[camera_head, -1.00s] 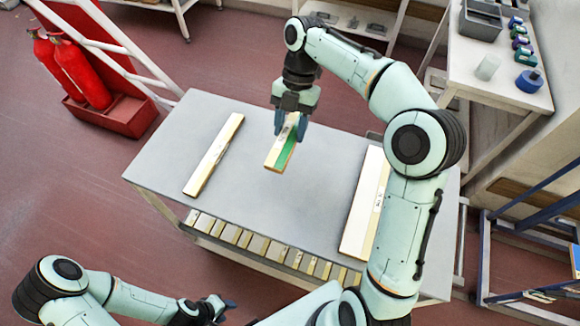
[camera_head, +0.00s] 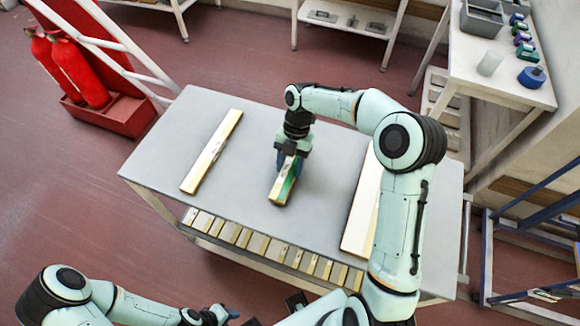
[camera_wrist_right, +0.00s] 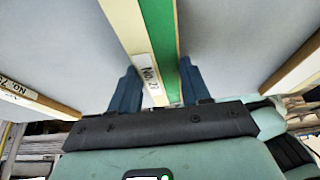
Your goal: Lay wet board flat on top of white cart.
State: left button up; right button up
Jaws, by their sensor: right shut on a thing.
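The wet board (camera_head: 279,191) is a cream bar with a green strip along it and a small label, also in the right wrist view (camera_wrist_right: 163,30). My right gripper (camera_head: 287,165) is shut on it, with blue fingers on both sides, as the right wrist view (camera_wrist_right: 160,90) shows. The board is over the middle of the pale grey-white cart top (camera_head: 240,205), close to it; I cannot tell whether it touches. Its far end is hidden by the gripper. My left gripper (camera_head: 222,314) is at the bottom edge, away from the board, its jaw opening unclear.
A cream board (camera_head: 211,152) lies on the left of the top, and a wider one (camera_head: 358,212) on the right, partly behind my right arm. Several boards sit on a lower shelf (camera_head: 262,246). Red extinguishers (camera_head: 78,73) stand at left; a side bench (camera_head: 500,75) is at right.

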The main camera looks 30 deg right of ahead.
jog(key=shift+f, duration=0.55)
jog(key=o, duration=1)
jog(key=shift+f, duration=0.1)
pick_arm(q)
jog(key=shift+f, duration=0.1)
pick_arm(e)
jog(key=shift+o, duration=0.2)
pick_arm(q)
jog(key=shift+w+r+p, duration=0.55)
jog(key=shift+r, duration=0.2)
jog(key=shift+w+r+p, duration=0.5)
jog(key=shift+w+r, duration=0.05)
jog(key=shift+r, duration=0.15)
pick_arm(e)
jog(key=v, duration=1.2)
